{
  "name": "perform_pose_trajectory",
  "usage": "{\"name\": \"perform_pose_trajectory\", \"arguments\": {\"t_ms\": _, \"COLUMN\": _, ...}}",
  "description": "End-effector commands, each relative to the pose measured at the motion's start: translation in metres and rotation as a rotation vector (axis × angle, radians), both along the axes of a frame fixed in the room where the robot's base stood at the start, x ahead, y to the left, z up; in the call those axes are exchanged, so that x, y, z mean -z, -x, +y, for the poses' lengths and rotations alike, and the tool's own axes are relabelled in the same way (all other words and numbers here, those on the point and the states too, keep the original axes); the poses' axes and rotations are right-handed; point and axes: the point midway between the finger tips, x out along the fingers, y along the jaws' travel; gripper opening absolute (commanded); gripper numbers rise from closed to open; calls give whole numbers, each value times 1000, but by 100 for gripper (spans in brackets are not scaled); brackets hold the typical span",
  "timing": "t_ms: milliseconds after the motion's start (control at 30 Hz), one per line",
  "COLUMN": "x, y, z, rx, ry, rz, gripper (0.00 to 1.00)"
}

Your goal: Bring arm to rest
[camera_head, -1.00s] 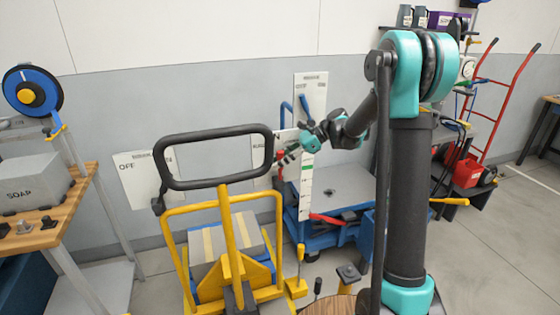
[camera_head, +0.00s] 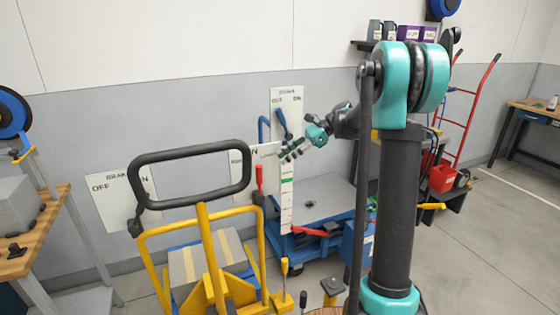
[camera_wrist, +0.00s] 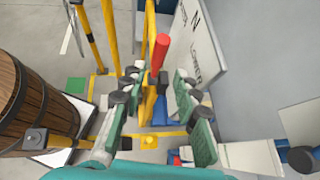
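My arm stands at the right of the head view, with its dark upright link and teal joints. It bends over at the top and reaches left, so my gripper (camera_head: 287,153) is out in front of the white boards by the wall. In the wrist view my gripper (camera_wrist: 157,84) shows two green-padded fingers spread apart, with nothing held between them. A red-handled lever (camera_wrist: 160,52) shows beyond the gap between the fingers. It also shows in the head view (camera_head: 259,178), below and left of the gripper.
A yellow cart with a black loop handle (camera_head: 135,187) stands left of centre. A blue lift table (camera_head: 320,207) is below the gripper. A wooden barrel (camera_wrist: 30,105) is at the wrist view's left. A red hand truck (camera_head: 470,115) is at the right; open floor lies there.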

Motion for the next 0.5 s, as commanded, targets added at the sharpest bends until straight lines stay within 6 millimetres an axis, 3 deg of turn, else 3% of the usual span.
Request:
{"name": "perform_pose_trajectory", "arguments": {"t_ms": 333, "x": 1, "y": 3, "z": -1, "rx": -3, "ry": 6, "rz": -12, "gripper": 31}}
{"name": "perform_pose_trajectory", "arguments": {"t_ms": 500, "x": 18, "y": 31, "z": -6, "rx": -42, "ry": 80, "rz": -144, "gripper": 31}}
